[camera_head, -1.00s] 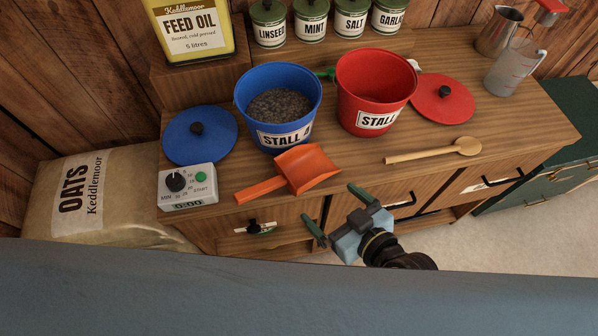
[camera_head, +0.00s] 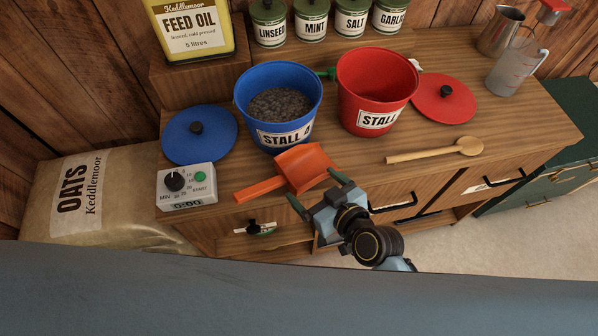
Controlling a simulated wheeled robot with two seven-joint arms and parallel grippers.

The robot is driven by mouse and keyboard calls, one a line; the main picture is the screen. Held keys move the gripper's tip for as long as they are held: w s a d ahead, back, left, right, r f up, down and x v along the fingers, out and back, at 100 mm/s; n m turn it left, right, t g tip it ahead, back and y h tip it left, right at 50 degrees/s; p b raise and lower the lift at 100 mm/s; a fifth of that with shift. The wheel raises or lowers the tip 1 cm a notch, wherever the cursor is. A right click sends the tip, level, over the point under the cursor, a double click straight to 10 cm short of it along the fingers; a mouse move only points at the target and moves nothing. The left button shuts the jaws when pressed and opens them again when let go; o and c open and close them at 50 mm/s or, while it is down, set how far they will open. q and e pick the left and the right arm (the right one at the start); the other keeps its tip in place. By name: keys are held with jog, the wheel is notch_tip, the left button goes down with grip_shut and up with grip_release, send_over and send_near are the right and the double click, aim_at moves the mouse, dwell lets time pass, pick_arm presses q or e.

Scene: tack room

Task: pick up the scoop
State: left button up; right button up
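The orange scoop (camera_head: 305,168) lies on the wooden counter in front of the blue bucket, its handle (camera_head: 259,190) pointing left toward the front edge. My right gripper (camera_head: 316,190) is open, its two green-tipped fingers spread, just in front of and below the scoop in the picture. It looks empty; I cannot tell whether a finger touches the scoop. My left gripper is not in view.
Behind the scoop stand a blue bucket (camera_head: 252,96) holding dark feed and a red bucket (camera_head: 346,98). A timer box (camera_head: 203,197) sits to the left, a wooden spoon (camera_head: 425,153) to the right. Drawer handles (camera_head: 395,207) jut from the counter front.

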jog(key=c, duration=1)
jog(key=shift+c, duration=0.2)
jog(key=shift+r, duration=0.15)
